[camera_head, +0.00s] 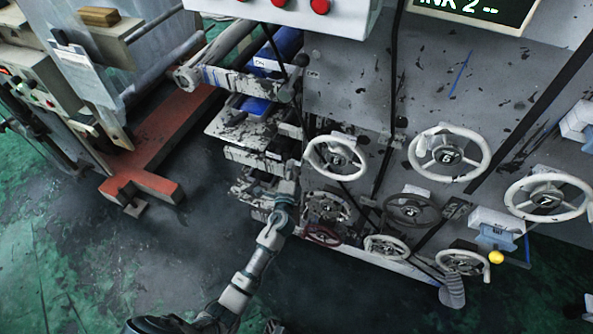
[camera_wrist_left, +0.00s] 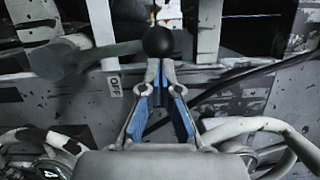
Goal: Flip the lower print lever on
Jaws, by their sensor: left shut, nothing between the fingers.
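In the left wrist view a black ball knob (camera_wrist_left: 158,41) shows right at the tips of my left gripper (camera_wrist_left: 160,64). The fingers are shut with nothing between them, and the knob appears just beyond the tips; I cannot tell whether they touch. A label reading OFF (camera_wrist_left: 114,86) is on the machine panel, left of the fingers. In the head view my left arm (camera_head: 257,262) reaches up from the bottom to the lower part of the printing machine, beside its rollers. The lower lever cannot be made out clearly there. My right gripper is not in view.
White handwheels (camera_head: 336,158) stick out of the machine panel right of my left arm; rims also show low in the left wrist view (camera_wrist_left: 262,128). A red-brown base (camera_head: 150,165) stands on the left. Dark green floor (camera_head: 130,250) is clear left of the arm.

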